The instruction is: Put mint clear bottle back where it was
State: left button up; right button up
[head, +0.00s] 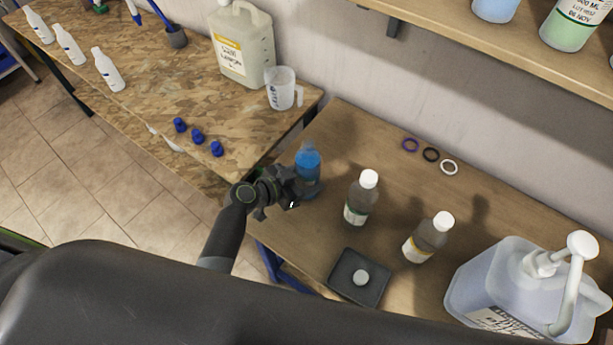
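A clear bottle with a white cap and a green-edged label (360,197) stands upright on the brown table; the label text is too small to read, so I cannot tell for sure that it is the mint one. A similar bottle with a yellow label (428,238) stands to its right. A bottle with a blue top part (309,166) stands near the table's left end. My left gripper (291,187) is right beside this blue bottle and partly hides it. Whether its fingers touch or grip it cannot be told. My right gripper is out of view.
A large pump jug (495,285) stands at the right. A chipboard table (180,85) at left holds white bottles, blue caps, a jug and a canister.

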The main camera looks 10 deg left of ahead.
pick_arm(q)
jog(key=shift+f, duration=0.1)
jog(key=o, duration=1)
jog(key=shift+c, duration=0.2)
jog(key=b+v, duration=0.2)
jog(key=v, duration=1)
